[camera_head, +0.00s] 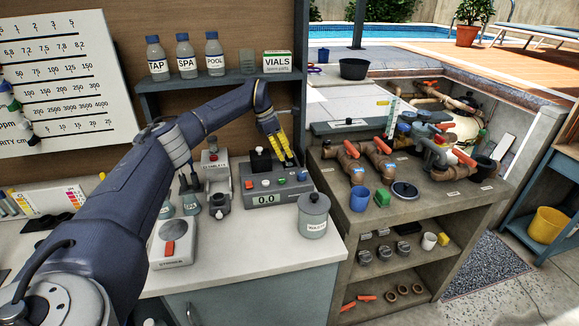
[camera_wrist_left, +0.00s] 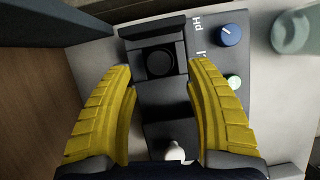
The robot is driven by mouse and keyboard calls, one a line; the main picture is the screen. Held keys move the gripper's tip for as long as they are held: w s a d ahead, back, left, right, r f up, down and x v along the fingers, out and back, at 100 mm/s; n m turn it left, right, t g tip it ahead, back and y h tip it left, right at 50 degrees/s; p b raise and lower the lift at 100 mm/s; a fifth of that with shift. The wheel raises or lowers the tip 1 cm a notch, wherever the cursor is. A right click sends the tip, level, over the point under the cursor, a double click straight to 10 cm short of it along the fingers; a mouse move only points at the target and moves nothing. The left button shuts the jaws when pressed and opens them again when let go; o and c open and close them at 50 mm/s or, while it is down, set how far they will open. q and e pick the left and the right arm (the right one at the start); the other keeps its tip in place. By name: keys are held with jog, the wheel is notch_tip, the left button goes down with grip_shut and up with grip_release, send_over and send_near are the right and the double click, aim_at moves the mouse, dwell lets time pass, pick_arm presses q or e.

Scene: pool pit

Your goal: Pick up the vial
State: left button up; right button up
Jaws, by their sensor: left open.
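My left gripper (camera_head: 284,150) points down over the grey meter (camera_head: 265,198) on the bench, whose display reads 0.0. In the left wrist view its yellow fingers (camera_wrist_left: 161,75) are open, one on each side of the meter's black block. A dark round well (camera_wrist_left: 160,62) shows between the fingertips. A small white piece (camera_wrist_left: 174,152) shows nearer the palm; I cannot tell whether it is a vial's cap or part of the meter. No vial can be clearly made out. A white box labelled VIALS (camera_head: 278,62) stands on the shelf. My right gripper is out of view.
A lidded grey pot (camera_head: 313,213) stands right of the meter. A grey device (camera_head: 216,175) and a stirrer (camera_head: 174,243) stand left of it. Labelled bottles (camera_head: 184,52) line the shelf above. A pipe-filled pit (camera_head: 440,125) lies to the right.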

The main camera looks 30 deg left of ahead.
aim_at(288, 158)
pick_arm(q)
jog(key=x, duration=0.4)
jog(key=shift+f, duration=0.1)
grip_shut()
dwell(0.3)
